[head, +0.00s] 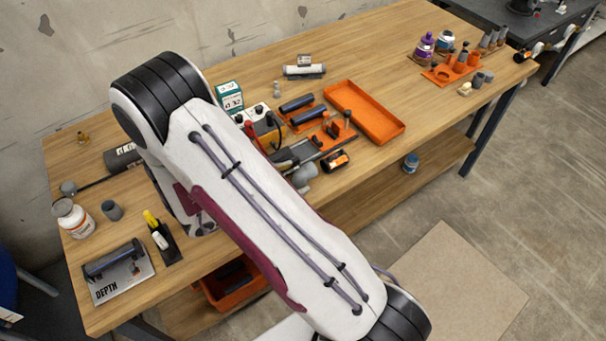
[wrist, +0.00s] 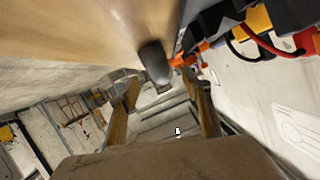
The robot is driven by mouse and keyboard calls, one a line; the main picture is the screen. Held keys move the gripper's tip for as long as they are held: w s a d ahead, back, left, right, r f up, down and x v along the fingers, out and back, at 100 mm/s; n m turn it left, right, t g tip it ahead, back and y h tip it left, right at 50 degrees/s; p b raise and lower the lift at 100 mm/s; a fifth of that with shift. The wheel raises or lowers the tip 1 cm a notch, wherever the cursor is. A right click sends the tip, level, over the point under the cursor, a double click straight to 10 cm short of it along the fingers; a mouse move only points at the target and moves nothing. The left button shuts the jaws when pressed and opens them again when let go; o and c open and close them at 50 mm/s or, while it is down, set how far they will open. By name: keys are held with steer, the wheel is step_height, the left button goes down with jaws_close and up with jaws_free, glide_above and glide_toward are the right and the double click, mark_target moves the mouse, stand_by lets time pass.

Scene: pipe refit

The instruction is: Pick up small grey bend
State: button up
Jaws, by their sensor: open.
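In the wrist view a small grey pipe piece (wrist: 155,62), which looks like the small grey bend, stands out from the tabletop. It appears just beyond the gap between the fingers of my gripper (wrist: 162,88). The fingers are spread apart with nothing held between them. In the head view a grey piece (head: 303,176) lies close to the table's front edge, beside my arm, and seems to be the same one. I cannot tell whether a finger touches the piece.
An orange holder with dark pegs (head: 333,130) and an orange tray (head: 365,111) lie to the right. A black-and-orange cylinder (head: 335,161) is near the edge. Clear wood lies beyond the tray.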

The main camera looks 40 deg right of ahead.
mark_target(302, 174)
steer(key=shift+w+d+f, duration=0.1)
steer(key=shift+d+f, duration=0.1)
steer(key=shift+d, duration=1.5)
steer(key=shift+x, duration=0.95)
steer(key=shift+c, duration=0.3)
steer(key=c, duration=1.1)
